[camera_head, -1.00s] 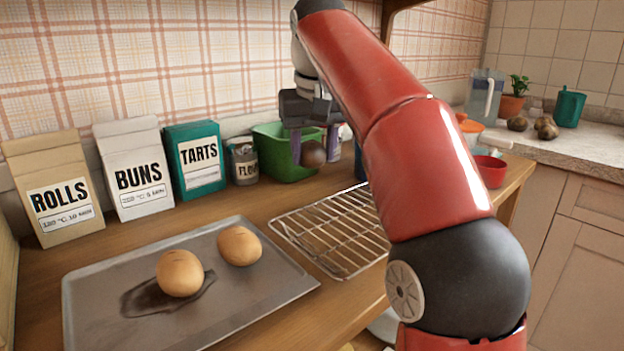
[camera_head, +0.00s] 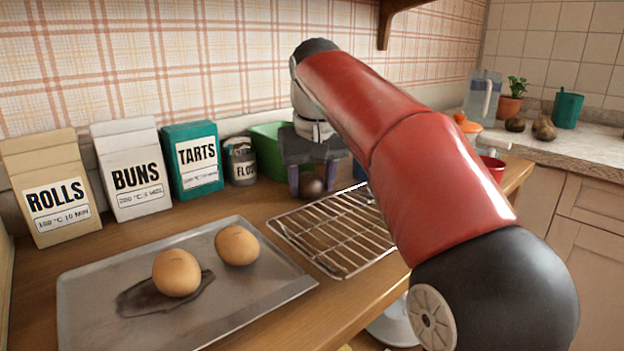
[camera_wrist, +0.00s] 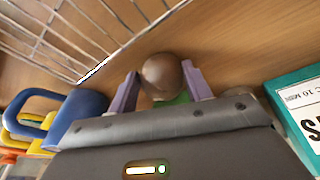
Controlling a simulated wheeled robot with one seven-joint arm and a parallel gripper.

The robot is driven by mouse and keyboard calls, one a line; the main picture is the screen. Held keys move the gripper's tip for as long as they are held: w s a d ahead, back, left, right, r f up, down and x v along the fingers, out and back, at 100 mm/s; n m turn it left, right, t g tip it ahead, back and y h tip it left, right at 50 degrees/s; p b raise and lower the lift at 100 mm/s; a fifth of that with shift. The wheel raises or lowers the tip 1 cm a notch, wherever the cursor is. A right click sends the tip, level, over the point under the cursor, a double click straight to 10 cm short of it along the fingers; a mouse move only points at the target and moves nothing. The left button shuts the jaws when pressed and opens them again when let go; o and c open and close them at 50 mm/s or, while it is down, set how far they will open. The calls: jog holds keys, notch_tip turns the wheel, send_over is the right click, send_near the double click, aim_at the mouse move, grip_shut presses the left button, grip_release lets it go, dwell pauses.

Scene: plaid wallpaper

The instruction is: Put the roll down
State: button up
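My gripper (camera_head: 312,178) points down behind the cooling rack, in front of the green bin. Its purple fingers are shut on a dark brown roll (camera_head: 311,188). In the wrist view the dark roll (camera_wrist: 162,76) sits between the two fingertips (camera_wrist: 160,88), with bare wood beyond it. The roll is low, close to the tabletop; I cannot tell whether it touches. Two lighter brown rolls, one at the left (camera_head: 176,272) and one at the right (camera_head: 237,245), lie on the grey baking tray (camera_head: 110,290), beside a dark stain.
The wire cooling rack (camera_head: 335,232) lies empty in front of my gripper. ROLLS (camera_head: 52,190), BUNS (camera_head: 135,170) and TARTS (camera_head: 193,160) boxes, a flour tin (camera_head: 241,162) and the green bin (camera_head: 268,145) line the wall. My red arm covers the table's right part.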

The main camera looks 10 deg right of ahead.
jog(key=o, duration=0.3)
jog(key=shift+o, duration=0.2)
jog(key=shift+r, duration=0.1)
